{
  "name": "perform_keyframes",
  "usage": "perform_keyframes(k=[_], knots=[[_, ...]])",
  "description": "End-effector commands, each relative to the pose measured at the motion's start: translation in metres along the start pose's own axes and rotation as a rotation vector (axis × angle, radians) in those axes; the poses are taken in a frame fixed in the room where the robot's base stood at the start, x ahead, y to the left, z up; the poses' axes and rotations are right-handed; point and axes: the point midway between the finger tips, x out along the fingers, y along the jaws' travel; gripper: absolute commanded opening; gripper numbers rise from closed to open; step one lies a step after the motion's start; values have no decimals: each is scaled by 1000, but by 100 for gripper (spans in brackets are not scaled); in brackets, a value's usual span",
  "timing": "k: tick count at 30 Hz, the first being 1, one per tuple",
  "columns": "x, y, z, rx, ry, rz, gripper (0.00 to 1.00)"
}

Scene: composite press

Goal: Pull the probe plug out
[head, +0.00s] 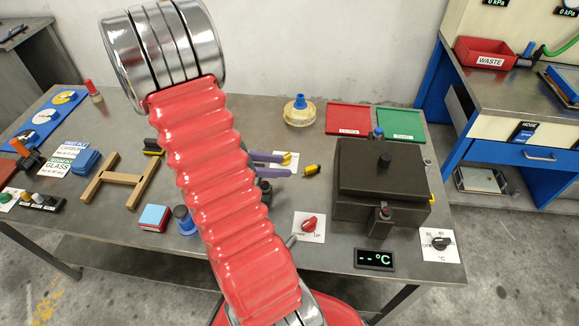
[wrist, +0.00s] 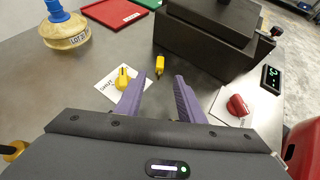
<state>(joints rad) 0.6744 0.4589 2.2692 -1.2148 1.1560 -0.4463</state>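A small yellow plug with a dark end (head: 312,169) is at the left side of the dark press (head: 380,185). In the wrist view the yellow plug (wrist: 159,65) shows just beyond my fingertips, near the press (wrist: 205,35). I cannot tell whether it sits in a socket or lies loose. My gripper (head: 290,166) has its two purple fingers apart, pointing at the plug. In the wrist view my gripper (wrist: 168,80) has nothing between its fingers, and the plug is in line with the gap, nearer the left finger.
A yellow knob (wrist: 123,80) on a white card is close beside my left finger. A red knob (head: 309,224) on a card is right of my fingers. The temperature display (head: 375,259) shows dashes. A yellow-based bottle (head: 299,111) and red tray (head: 348,118) stand behind.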

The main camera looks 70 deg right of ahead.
Motion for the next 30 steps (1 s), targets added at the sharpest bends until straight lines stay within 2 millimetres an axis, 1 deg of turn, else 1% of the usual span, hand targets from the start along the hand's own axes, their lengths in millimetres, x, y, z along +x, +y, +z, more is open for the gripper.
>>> perform_keyframes(k=[1, 3, 6, 9, 30], knots=[[-9, 1, 0, 1, 1, 3, 35], [-18, 1, 0, 1, 0, 3, 35], [-28, 0, 0, 0, 0, 2, 35], [-33, 0, 0, 0, 0, 0, 35], [-35, 0, 0, 0, 0, -1, 35]])
